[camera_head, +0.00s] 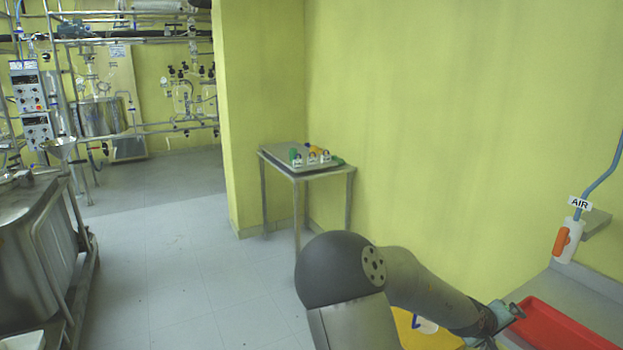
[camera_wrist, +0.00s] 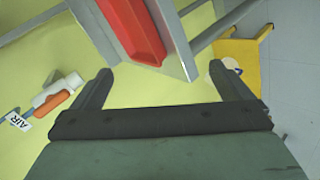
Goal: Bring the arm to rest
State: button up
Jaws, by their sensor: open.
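My gripper (camera_wrist: 160,82) shows in the wrist view with its two dark fingers wide apart and nothing between them. Past the fingertips are a red tray (camera_wrist: 133,30) and the grey edge of the bench it lies on. In the head view my arm reaches to the lower right, and its end is near the red tray (camera_head: 562,328). The gripper's fingers are hard to make out in the head view.
A yellow stand (camera_head: 425,335) is partly hidden behind my arm. An air hose handle (camera_head: 561,242) hangs on the right wall. A small table (camera_head: 310,172) with bottles stands at the wall. A steel vessel (camera_head: 35,255) is at left. The middle floor is clear.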

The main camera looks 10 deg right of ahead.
jog(key=s+a+y+p, duration=0.1)
jog(key=a+y, duration=0.2)
jog(key=a, duration=0.5)
jog(key=s+a+f+m+y, duration=0.1)
jog(key=s+a+y, duration=0.15)
jog(key=a, duration=0.65)
jog(key=s+a+y+p, duration=0.1)
jog(key=a+y, duration=0.3)
jog(key=a, duration=0.4)
jog(key=s+a+r+g, duration=0.1)
jog(key=s+a+r, duration=0.3)
jog(key=s+a, duration=0.2)
jog(key=s+a+r+n+g+y, duration=0.1)
jog(key=s+a+r, duration=0.3)
jog(key=s+a, duration=0.3)
jog(key=shift+s+a+r+n+g+p, duration=0.15)
jog(key=shift+s+r+n+g+p, duration=0.15)
jog(key=shift+g+p, duration=0.15)
notch_tip(320, 180, up, 20)
jog(key=d+t+p, duration=0.1)
jog(key=p, duration=1.6)
